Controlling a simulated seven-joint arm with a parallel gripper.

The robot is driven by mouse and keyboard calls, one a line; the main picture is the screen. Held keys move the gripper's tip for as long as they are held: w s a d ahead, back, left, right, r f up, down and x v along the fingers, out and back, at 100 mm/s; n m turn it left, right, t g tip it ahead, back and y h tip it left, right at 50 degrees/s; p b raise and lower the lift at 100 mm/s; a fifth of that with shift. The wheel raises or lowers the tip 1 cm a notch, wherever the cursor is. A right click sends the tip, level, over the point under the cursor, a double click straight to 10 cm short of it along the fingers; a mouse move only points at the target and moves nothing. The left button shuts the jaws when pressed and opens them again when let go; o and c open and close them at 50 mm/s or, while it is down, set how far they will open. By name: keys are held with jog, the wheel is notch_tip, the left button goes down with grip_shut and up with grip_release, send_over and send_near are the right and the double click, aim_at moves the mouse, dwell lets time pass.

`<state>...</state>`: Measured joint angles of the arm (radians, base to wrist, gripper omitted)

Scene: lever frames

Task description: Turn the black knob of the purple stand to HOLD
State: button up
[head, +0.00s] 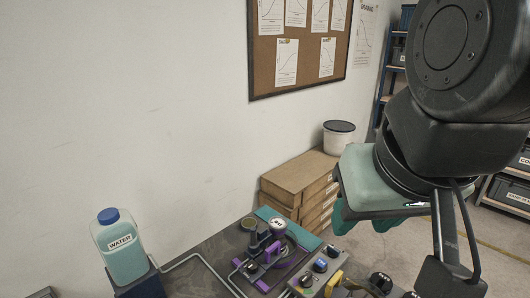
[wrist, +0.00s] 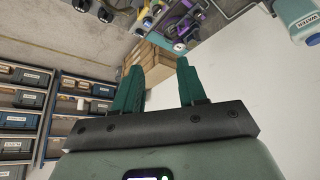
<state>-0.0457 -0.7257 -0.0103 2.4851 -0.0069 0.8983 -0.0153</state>
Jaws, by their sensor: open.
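The purple stand (head: 271,252) is on the grey bench at the lower middle of the head view, with dark round parts and a pale gauge on it. Purple parts also show at the top of the wrist view (wrist: 181,26). Which dark part is its black knob, and any HOLD mark, is too small to tell. My gripper (head: 364,226) has teal fingers and hangs above and to the right of the stand in the head view. In the wrist view my gripper (wrist: 158,68) has its fingers apart with nothing between them.
A panel with several knobs (head: 320,266) stands right of the purple stand. A blue-capped water bottle (head: 122,252) is at the left. Stacked wooden boxes (head: 297,178) and a white bucket (head: 338,139) are behind the bench, by the wall. A grey pipe runs along the bench.

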jog(key=w+a+f+n+g+y, duration=0.1)
jog(key=w+a+f+n+g, duration=0.15)
jog(key=w, duration=0.45)
jog(key=n+g+h, duration=0.1)
jog(key=n+g, duration=0.2)
jog(key=n, duration=0.3)
send_over(253, 266)
notch_tip(253, 266, down, 21)
notch_tip(253, 266, down, 11)
